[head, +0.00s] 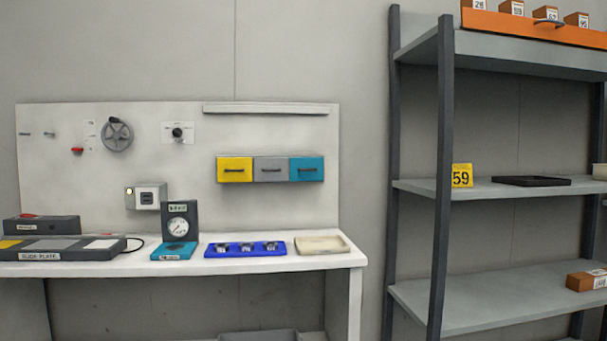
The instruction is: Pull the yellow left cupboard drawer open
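The yellow left drawer (235,170) is at the left end of a small wall cupboard on the white back panel (75,170). It has a dark horizontal bar handle (235,171) across its front. Its front looks flush with the grey middle drawer (271,169) and the teal right drawer (307,169), so it appears shut. My gripper and arm are not in the head view.
The white bench (335,261) below carries a gauge (178,227), a blue tray (245,249), a beige tray (322,245) and a slide plate (50,247). A narrow ledge (270,109) is above the drawers. A grey shelf rack (444,170) stands right.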

